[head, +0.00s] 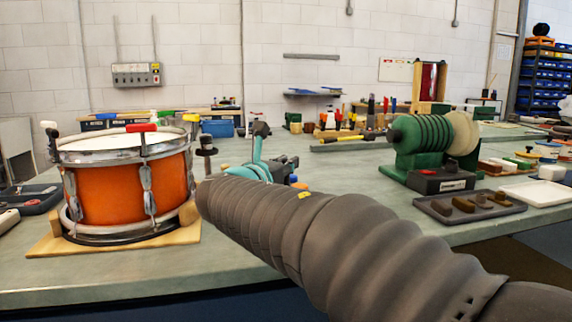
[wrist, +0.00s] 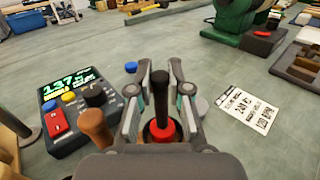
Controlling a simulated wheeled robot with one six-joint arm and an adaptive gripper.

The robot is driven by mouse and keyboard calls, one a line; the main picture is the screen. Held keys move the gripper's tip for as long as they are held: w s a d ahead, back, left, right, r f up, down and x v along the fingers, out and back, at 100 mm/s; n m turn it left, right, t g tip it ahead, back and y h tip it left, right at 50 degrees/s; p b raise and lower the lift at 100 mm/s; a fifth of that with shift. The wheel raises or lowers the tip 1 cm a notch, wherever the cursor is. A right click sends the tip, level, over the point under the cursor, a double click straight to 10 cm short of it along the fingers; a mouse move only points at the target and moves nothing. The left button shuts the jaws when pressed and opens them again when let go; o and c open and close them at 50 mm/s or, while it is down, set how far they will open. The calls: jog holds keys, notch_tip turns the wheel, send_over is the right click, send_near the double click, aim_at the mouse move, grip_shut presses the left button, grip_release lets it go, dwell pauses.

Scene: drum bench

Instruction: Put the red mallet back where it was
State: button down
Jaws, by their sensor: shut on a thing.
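My gripper (wrist: 161,72) points down over the bench in the wrist view. Its fingers are closed around a slim, upright-looking black piece with a red collar (wrist: 161,134) near the palm. This black-and-red piece looks like the red mallet, but its full shape is hidden between the fingers.
In the wrist view, a display box (wrist: 80,104) with coloured buttons and a brown knobbed handle (wrist: 95,124) stand left of my gripper. A printed card (wrist: 248,106) lies right. A green machine (head: 415,150) and a dark tray (head: 470,207) stand right in the head view.

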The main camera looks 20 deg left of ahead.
jog(key=shift+f, duration=0.15)
jog(key=c, duration=1.1)
grip_release()
jog(key=shift+s+r, duration=0.1)
jog(key=shift+r, duration=0.1)
jog(key=s, duration=0.4)
jog(key=s+a, duration=0.1)
jog(key=s, duration=0.6)
jog(key=shift+s+a+b, duration=0.3)
jog(key=shift+s+a, duration=0.05)
jog(key=shift+a, duration=0.05)
